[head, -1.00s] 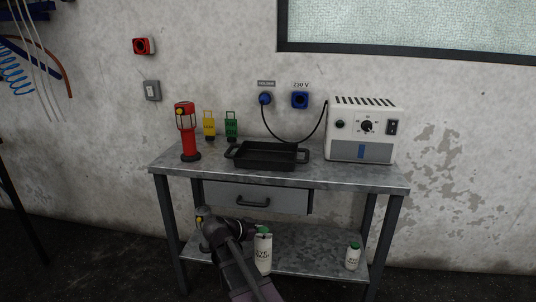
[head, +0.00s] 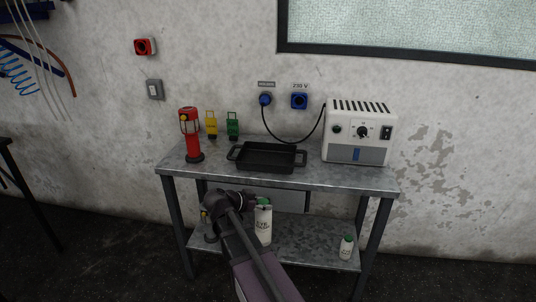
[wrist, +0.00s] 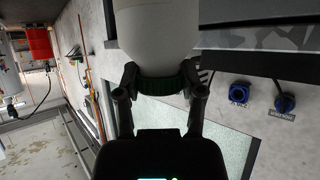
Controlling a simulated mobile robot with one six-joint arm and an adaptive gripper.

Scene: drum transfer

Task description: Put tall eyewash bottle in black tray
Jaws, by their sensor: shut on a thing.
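The tall eyewash bottle (head: 263,226) is white with a green cap. It hangs upright in front of the bench, between the drawer and the lower shelf in the head view. My gripper (wrist: 162,82) is shut on its green cap; the white body (wrist: 157,35) fills the top of the wrist view. In the head view my arm hides most of the gripper. The black tray (head: 267,167) lies on the bench top, left of the white power unit, and looks empty.
A shorter eyewash bottle (head: 346,247) stands on the lower shelf (head: 315,240). On the bench top (head: 215,174) are a red lamp (head: 190,137), yellow and green tags (head: 232,127), and a white power unit (head: 357,134) with a cable. The drawer (head: 290,201) is under the top.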

